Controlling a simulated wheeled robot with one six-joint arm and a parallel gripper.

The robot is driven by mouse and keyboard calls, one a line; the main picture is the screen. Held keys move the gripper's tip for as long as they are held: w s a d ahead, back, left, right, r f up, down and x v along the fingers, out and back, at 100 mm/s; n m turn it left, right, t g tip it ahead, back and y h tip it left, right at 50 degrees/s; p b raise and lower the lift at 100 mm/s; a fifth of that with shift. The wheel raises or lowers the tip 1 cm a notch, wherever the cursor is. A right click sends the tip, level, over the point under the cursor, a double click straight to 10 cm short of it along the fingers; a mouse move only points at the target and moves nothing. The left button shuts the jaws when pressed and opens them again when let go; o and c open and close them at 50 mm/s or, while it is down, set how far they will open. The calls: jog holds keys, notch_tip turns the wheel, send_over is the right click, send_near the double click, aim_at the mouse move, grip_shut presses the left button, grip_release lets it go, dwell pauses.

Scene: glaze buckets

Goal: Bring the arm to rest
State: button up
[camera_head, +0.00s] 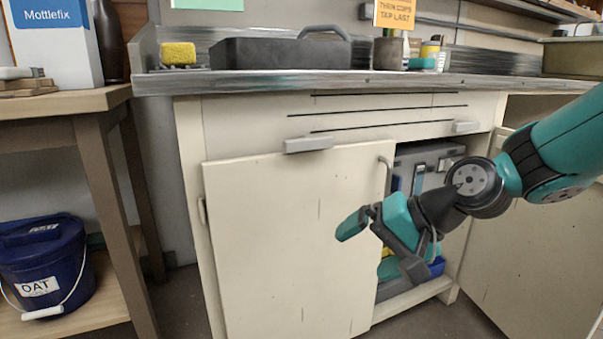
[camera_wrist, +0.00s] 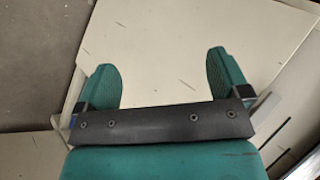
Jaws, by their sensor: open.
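My gripper (camera_head: 362,240) is in front of the cream sink cabinet, near the right edge of its left door (camera_head: 285,240). In the wrist view my gripper (camera_wrist: 160,82) shows two teal fingers spread wide apart, with nothing between them. The cream door panel (camera_wrist: 180,40) fills the view beyond the fingers. My arm reaches in from the right side of the head view, across the cabinet's open right half. I cannot tell how far the fingertips are from the door.
The right cabinet door (camera_head: 530,240) stands open, with a grey case (camera_head: 430,165) inside. The steel counter (camera_head: 300,83) holds a yellow sponge (camera_head: 178,54) and a dark tray (camera_head: 270,54). A blue OAT bucket (camera_head: 45,262) sits on the left bench's lower shelf.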

jog(key=s+d+r+n+g+h+p, duration=0.25)
jog(key=s+r+n, duration=0.2)
jog(key=s, duration=0.55)
jog(key=s+d+r+n+g+h+p, duration=0.1)
jog(key=s+d+r+n+h+p, duration=0.25)
jog(key=s, duration=0.65)
notch_tip(320, 180, up, 37)
jog(key=a+n+y+p, duration=0.1)
jog(key=p, duration=3.5)
jog(key=shift+a+f+y, duration=0.2)
jog(key=shift+a+y, duration=0.05)
jog(key=shift+y, duration=0.05)
jog(key=shift+w, duration=0.1)
jog(key=shift+c, duration=0.3)
